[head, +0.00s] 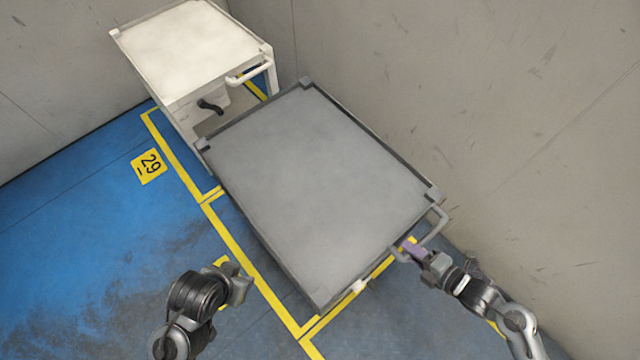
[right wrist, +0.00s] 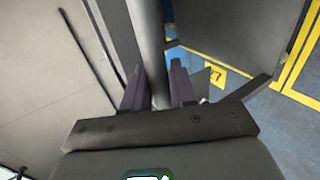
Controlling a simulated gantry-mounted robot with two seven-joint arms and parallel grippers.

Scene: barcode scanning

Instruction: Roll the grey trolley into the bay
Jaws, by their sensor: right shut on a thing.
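The grey trolley (head: 320,170) has a flat, empty top and stands over the yellow-lined bay (head: 248,260) beside the wall. Its left edge runs roughly along the bay's left line; its top hides most of the bay floor, and I cannot see its wheels. Its bar handle (head: 437,226) is at the near right end. My right gripper (head: 412,249) is shut on this handle; in the right wrist view the fingers (right wrist: 158,88) sit on either side of the grey bar (right wrist: 147,35). My left gripper (head: 238,288) is apart from the trolley, left of it; its fingers are unclear.
A white trolley (head: 190,48) stands just beyond the grey one, in the far corner. A wall (head: 480,90) runs close along the right side. Blue floor (head: 80,230) on the left is clear.

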